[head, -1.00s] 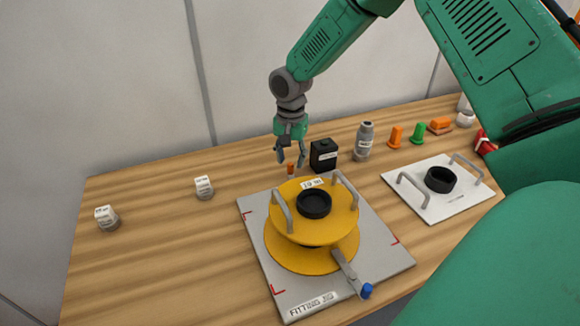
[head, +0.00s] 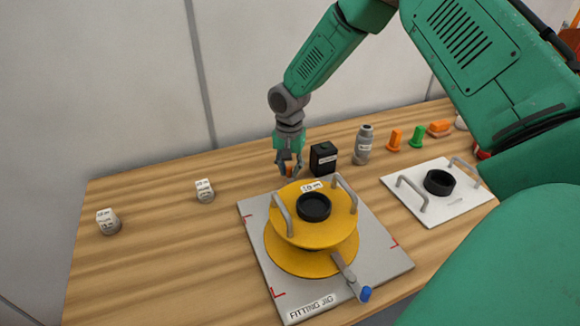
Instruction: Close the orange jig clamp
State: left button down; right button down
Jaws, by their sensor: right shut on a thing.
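The yellow fitting jig (head: 290,257) stands on a grey plate (head: 330,290) labelled "FITTING JIG". It has two grey handles and a black ring (head: 314,206) on top. A small orange clamp part (head: 289,170) shows at the jig's back edge. My right gripper (head: 288,172) is down at this orange part, with its fingers on either side of it, shut on it. The fingers hide most of the part. My left gripper is not in view.
A black box (head: 323,158) and a grey bottle (head: 363,145) stand just right of my right gripper. Orange (head: 394,140) and green (head: 417,136) pieces stand farther right. A white plate (head: 450,209) with handles and a black ring lies at right. Two small labelled pieces (head: 204,190) (head: 108,221) stand at left.

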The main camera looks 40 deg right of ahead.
jog(key=shift+w+a+n+p, duration=0.1)
jog(key=shift+a+n+p, duration=0.25)
jog(key=shift+n, duration=0.45)
jog(key=shift+d, duration=0.15)
jog(key=c, duration=1.5)
grip_release()
jog(key=shift+r, duration=0.1)
notch_tip(320, 180, up, 12)
jog(key=shift+f, duration=0.15)
jog(key=shift+w, duration=0.1)
